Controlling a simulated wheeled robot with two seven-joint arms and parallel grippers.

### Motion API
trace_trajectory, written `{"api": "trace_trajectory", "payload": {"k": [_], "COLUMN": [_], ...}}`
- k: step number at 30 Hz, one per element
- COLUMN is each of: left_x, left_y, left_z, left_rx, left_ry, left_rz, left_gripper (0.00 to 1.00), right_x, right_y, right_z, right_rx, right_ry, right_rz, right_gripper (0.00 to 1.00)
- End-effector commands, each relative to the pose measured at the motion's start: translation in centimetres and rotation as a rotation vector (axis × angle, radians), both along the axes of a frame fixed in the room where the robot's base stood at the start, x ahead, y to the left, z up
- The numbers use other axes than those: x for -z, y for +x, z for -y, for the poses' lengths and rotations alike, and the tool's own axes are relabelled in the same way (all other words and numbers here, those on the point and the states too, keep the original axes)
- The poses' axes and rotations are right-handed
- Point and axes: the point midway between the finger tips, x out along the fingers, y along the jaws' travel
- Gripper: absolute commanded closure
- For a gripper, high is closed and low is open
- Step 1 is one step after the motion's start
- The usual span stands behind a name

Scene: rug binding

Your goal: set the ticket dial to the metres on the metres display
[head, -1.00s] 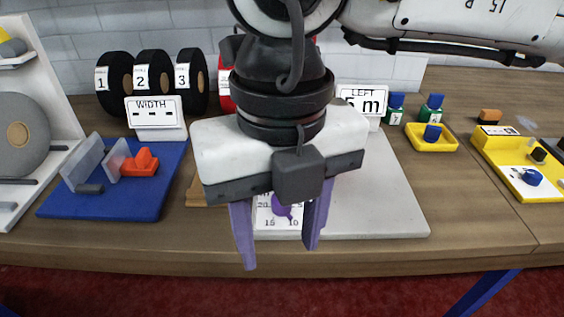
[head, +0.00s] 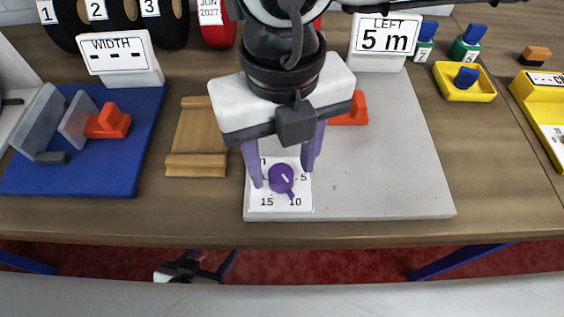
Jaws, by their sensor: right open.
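The ticket dial is a purple knob (head: 282,178) on a white numbered plate (head: 267,203) at the grey board's front left corner. Its pointer aims down and right, near the 10. 15, 10 and 5 are readable; other marks are partly hidden. The metres display (head: 386,37) at the back reads LEFT 5 m. My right gripper (head: 283,173) is open, its purple fingers on either side of the knob, above the plate; I cannot tell whether they touch it. Part of my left gripper (head: 190,272) shows low beyond the table's front edge; its jaw state is unclear.
A red-orange block (head: 352,108) sits on the grey board (head: 400,165) behind the gripper. A wooden block (head: 197,140) and a blue board (head: 75,178) lie left. A yellow tray (head: 464,94) stands right. The board's right front is clear.

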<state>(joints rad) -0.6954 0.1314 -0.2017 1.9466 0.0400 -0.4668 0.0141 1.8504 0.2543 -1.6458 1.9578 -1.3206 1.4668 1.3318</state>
Motion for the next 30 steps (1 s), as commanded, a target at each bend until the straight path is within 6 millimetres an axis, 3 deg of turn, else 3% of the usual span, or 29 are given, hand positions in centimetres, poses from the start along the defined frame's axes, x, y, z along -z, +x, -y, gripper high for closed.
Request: {"api": "trace_trajectory", "payload": {"k": [6,15,22,30], "left_x": [-0.3,-0.5,-0.4,0.2], "left_y": [0.3,0.9,0.8,0.4], "left_z": [0.0,0.0,-0.1,-0.1], "left_rx": [-0.001,-0.001,-0.001,0.0], "left_ry": [-0.001,0.0,0.001,0.001], "left_rz": [0.007,0.018,0.016,0.006], "left_gripper": [0.37,0.37,0.37,0.37], "right_x": [2.0,2.2,2.2,2.3], "right_y": [0.0,0.0,0.0,0.0], "right_z": [0.0,0.0,0.0,0.0], "right_rx": [-0.001,-0.001,-0.001,-0.02], "right_ry": [-0.001,-0.001,-0.001,-0.001], "right_rz": [-0.001,0.0,0.0,0.0], "right_gripper": [0.53,0.53,0.91,0.94]}}
